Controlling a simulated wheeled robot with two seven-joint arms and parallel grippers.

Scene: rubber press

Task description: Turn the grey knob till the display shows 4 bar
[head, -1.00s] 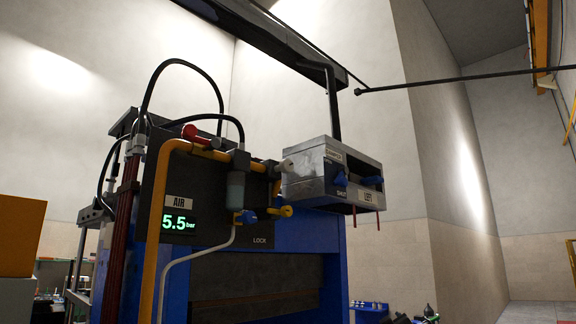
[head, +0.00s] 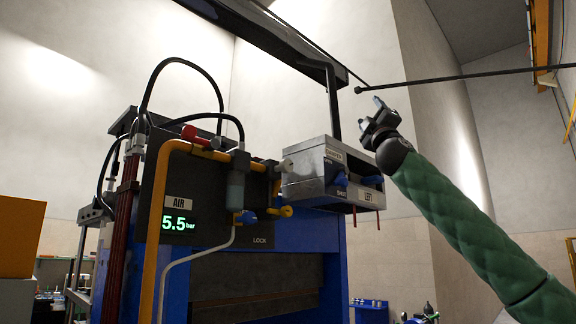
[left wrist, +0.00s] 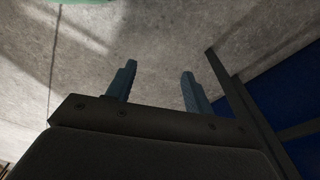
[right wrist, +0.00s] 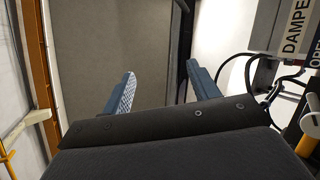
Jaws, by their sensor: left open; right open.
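The green display (head: 179,223) on the dark panel under the AIR label reads 5.5 bar. A pale grey knob (head: 285,166) shows at the right end of the yellow air line, against the left side of the grey box. My right gripper (head: 370,113) is raised to the right of and above that box, open and empty, apart from the knob. My left gripper (left wrist: 158,70) is open and empty over grey floor, and not in the head view.
The grey box (head: 305,185) with blue handles and a LEFT label juts out beside the air line. A DAMPER label (right wrist: 295,35) is at right in the right wrist view.

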